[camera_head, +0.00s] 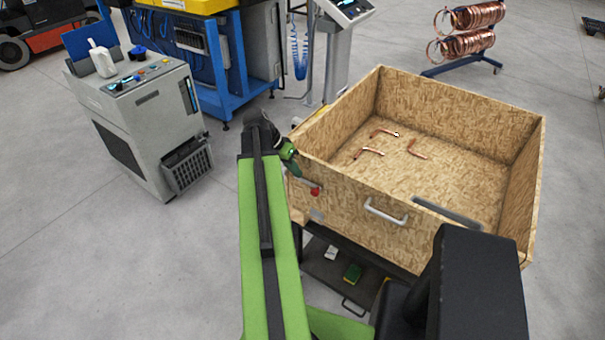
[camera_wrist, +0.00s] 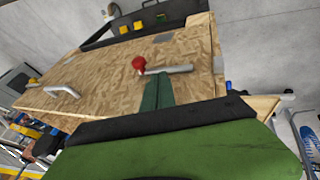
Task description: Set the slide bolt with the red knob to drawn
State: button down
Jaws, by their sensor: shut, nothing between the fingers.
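The slide bolt's red knob (camera_head: 315,190) sits on the front wall of the wooden crate, near its left corner. In the wrist view the red knob (camera_wrist: 139,64) stands at one end of a light grey bolt bar (camera_wrist: 175,70). My gripper (camera_head: 296,171) is beside the bolt at that corner. In the wrist view the green fingers of my gripper (camera_wrist: 159,80) are together and empty, with their tips close to the bar beside the knob. I cannot tell whether they touch it. The head view partly hides the bolt's left end behind my gripper.
The open crate (camera_head: 460,115) holds several copper pieces (camera_head: 385,133). A white handle (camera_head: 386,211) is on its front wall, right of the bolt. A dark shelf (camera_head: 330,268) with small items lies below. A grey machine (camera_head: 140,120) stands left, with open floor between.

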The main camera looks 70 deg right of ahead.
jog(key=p+v, duration=0.5)
jog(key=v, duration=0.3)
jog(key=shift+s, duration=0.25)
jog(key=shift+w+a, duration=0.1)
jog(key=w+a+f+n+t+h+b, duration=0.1)
jog(key=w+a+f+n+b, duration=0.25)
jog(key=w+a, duration=0.9)
jog(key=w+a+f+n+t+b, duration=0.2)
jog(key=w+a+n, duration=0.2)
jog(key=w+a, duration=0.8)
jog(key=w+a+f+n+t+y+b, duration=0.1)
jog(key=a+n, duration=0.6)
jog(key=a, duration=0.8)
jog(key=w+a+f+n+y+b, duration=0.1)
jog(key=a+n, duration=0.6)
jog(key=a, duration=0.9)
jog(key=w+f+y, duration=0.1)
jog(key=w+f, duration=0.1)
jog(key=w, duration=0.1)
jog(key=shift+f+t+y, duration=0.3)
jog(key=shift+f+t, duration=0.1)
